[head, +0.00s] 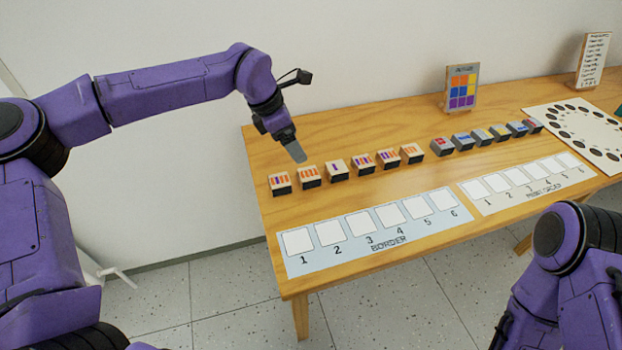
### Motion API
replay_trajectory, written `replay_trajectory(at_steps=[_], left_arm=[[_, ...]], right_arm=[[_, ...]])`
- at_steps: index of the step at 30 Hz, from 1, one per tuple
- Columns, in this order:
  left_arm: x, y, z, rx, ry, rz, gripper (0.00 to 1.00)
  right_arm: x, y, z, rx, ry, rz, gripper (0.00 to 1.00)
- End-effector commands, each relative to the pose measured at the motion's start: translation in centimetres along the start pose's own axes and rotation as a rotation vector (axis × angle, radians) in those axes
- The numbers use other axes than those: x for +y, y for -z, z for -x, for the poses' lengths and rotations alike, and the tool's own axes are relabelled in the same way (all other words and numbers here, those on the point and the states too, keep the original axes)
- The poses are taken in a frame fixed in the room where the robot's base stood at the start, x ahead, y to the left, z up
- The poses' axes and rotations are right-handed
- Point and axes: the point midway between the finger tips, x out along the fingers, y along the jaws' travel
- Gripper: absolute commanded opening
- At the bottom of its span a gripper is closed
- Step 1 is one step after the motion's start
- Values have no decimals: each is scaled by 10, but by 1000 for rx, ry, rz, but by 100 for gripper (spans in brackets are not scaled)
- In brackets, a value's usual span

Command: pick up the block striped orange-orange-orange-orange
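A row of pale blocks with striped tops stands on the wooden table. The second block from the left (310,175) and the last pale block on the right (411,153) both look striped in orange only; the stripes are too small to count surely. The leftmost block (280,184) shows orange and purple stripes. My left gripper (294,153) hangs above the left end of the row, just behind the second block and apart from it. Its grey fingers overlap in this view, so their opening is hidden. My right gripper is outside the picture.
A blue-grey BORDER card (377,250) with numbered white squares lies in front of the blocks. A second numbered card (481,208) lies right of it. Several grey blocks (482,138) continue the row. A colour-grid board (462,87) stands behind.

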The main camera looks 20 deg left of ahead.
Motion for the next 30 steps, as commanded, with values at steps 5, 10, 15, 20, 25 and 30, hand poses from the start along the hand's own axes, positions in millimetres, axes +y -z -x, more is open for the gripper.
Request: replay_trajectory(at_steps=[5,10,15,20,25,30], left_arm=[[1,9,-20,3,-1,7,85],[2,12,-48,4,-3,13,85],[2,15,-67,3,-5,15,85],[0,19,-97,4,-3,13,85],[1,18,-112,1,-6,11,85],[1,18,-113,1,-5,10,85]], right_arm=[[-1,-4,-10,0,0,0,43],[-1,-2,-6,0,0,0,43],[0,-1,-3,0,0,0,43],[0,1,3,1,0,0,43],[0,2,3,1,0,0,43],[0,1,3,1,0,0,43]])
